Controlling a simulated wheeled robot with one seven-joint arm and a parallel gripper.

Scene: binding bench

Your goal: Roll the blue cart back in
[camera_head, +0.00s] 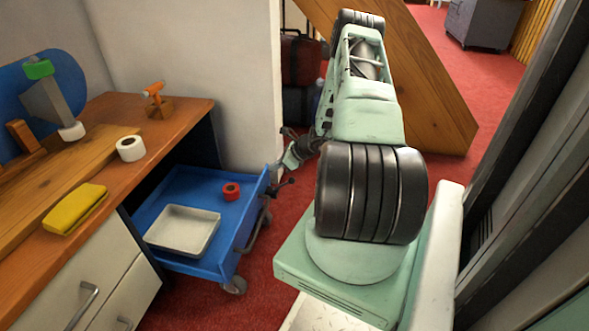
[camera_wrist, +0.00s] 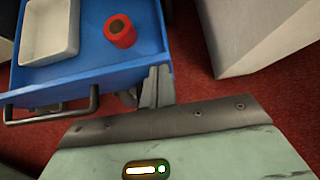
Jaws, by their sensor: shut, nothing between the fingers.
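The blue cart (camera_head: 181,187) stands partly under the wooden bench, its handle end sticking out into the aisle. Its dark handle (camera_head: 253,232) is on the near right side; in the wrist view the handle (camera_wrist: 52,114) lies at the left. My gripper (camera_head: 284,164) is at the far right corner of the cart. In the wrist view my gripper's shut fingers (camera_wrist: 160,74) are beside the cart's end wall, right of the handle, with nothing in them. Whether they touch the wall I cannot tell.
The cart holds a white tray (camera_head: 157,244) and a red tape roll (camera_head: 231,191). The bench (camera_head: 190,108) carries a yellow sponge-like block (camera_head: 75,208) and a white roll (camera_head: 130,148). A pale wall end (camera_head: 249,90) stands beyond the cart. Red floor (camera_head: 262,283) is clear right of the cart.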

